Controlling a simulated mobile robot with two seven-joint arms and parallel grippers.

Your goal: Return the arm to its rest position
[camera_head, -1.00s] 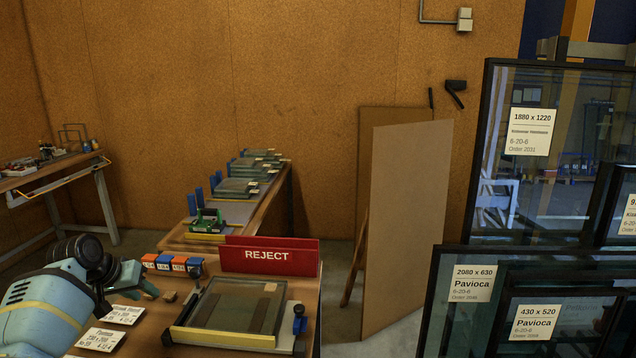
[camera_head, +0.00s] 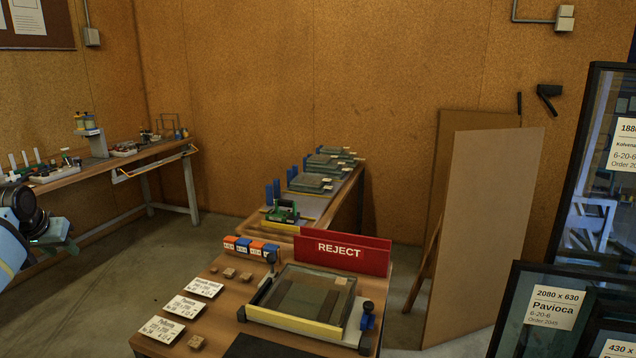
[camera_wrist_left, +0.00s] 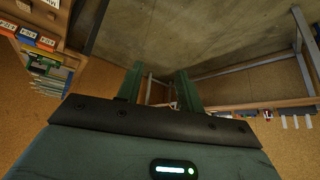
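My left arm comes in at the left edge of the head view, with its green gripper (camera_head: 62,238) beyond the left side of the near table. In the left wrist view the two green fingers (camera_wrist_left: 160,85) stand apart with nothing between them, so the gripper is open and empty. Floor and table legs show past the fingertips. The near wooden table (camera_head: 235,290) carries a framed glass pane (camera_head: 310,300) in a holder with a yellow front bar. My right gripper is out of view.
A red REJECT sign (camera_head: 340,251) stands behind the pane. White label cards (camera_head: 186,306) and small wooden blocks lie left of it. A workbench (camera_head: 110,165) stands at the far left. Leaning boards (camera_head: 480,230) and large dark-framed panes (camera_head: 540,310) stand right. The floor (camera_head: 130,270) left of the table is clear.

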